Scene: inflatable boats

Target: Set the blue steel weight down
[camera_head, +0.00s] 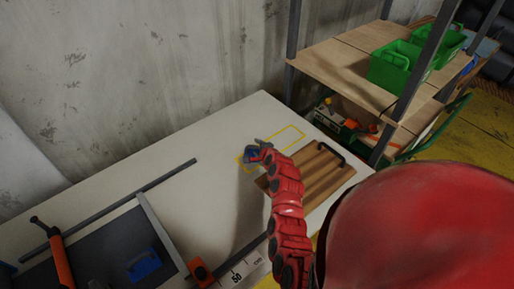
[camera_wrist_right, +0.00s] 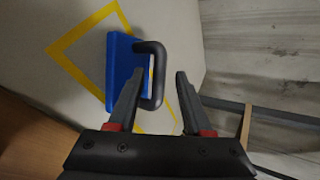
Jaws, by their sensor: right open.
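The blue steel weight (camera_wrist_right: 118,65) has a black handle (camera_wrist_right: 157,62) and stands on the pale tabletop, inside or partly over a yellow outline (camera_wrist_right: 77,42). In the head view the weight (camera_head: 249,156) is mostly hidden by my right gripper (camera_head: 262,146), at the left end of the yellow outline (camera_head: 292,130). In the right wrist view my right gripper (camera_wrist_right: 159,78) is open, with one finger on each side of the handle's bar. Whether a finger touches the handle I cannot tell. My left gripper is not in view.
A wooden board (camera_head: 318,178) with a black handle lies right of the weight. A dark tray (camera_head: 95,250) holding a blue object (camera_head: 143,264) is at the front left, near an orange-handled tool (camera_head: 62,262). Shelves with green bins (camera_head: 392,68) stand behind right. The tabletop's middle is clear.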

